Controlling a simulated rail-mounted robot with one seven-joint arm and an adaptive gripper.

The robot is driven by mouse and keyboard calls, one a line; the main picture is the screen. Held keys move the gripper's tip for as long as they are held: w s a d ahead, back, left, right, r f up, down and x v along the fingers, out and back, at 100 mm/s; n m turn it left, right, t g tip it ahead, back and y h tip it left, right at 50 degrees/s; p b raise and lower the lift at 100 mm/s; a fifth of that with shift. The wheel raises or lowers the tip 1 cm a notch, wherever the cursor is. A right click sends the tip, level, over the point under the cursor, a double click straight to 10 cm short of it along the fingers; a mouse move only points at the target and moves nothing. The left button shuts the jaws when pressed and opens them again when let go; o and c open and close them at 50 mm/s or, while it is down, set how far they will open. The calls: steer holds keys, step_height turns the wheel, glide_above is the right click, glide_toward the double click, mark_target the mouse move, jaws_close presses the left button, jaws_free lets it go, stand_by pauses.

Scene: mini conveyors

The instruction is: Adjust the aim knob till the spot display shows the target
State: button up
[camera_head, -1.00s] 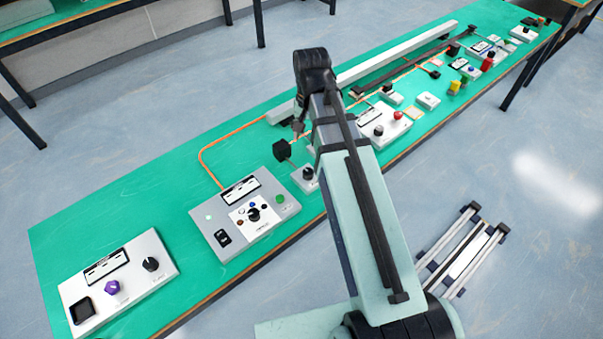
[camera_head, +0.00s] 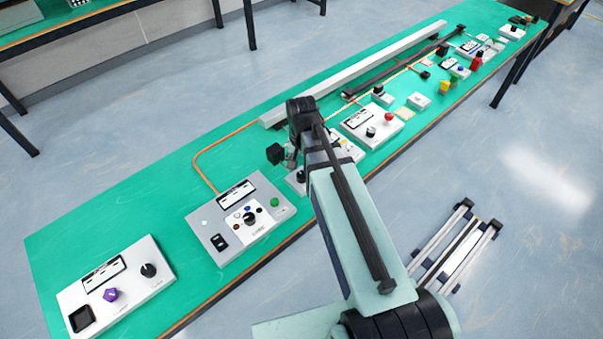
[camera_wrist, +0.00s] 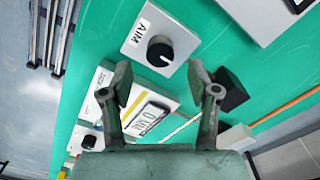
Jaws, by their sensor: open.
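The aim knob (camera_wrist: 160,52) is a round black knob on a white box labelled AIM (camera_wrist: 139,45), at the top centre of the wrist view. In the head view the aim knob (camera_head: 300,176) is small, just left of my arm. My gripper (camera_wrist: 159,70) is open and empty, its two fingers spread to either side below the knob, apart from it in the picture. A white unit with a small display (camera_wrist: 150,118) shows between the fingers, partly hidden; its text is too small to read surely. I cannot tell whether this is the spot display.
A black block (camera_wrist: 232,90) stands beside the right finger. A grey panel (camera_head: 264,186) with a display and coloured buttons lies left of the aim box, and a white panel with a purple knob (camera_head: 110,294) is farther left. Bare green bench (camera_head: 120,215) lies behind them.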

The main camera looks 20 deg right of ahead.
mark_target(301, 175)
steer(key=shift+f+p, duration=0.35)
steer(key=shift+f, duration=2.35)
steer(key=c, duration=1.2)
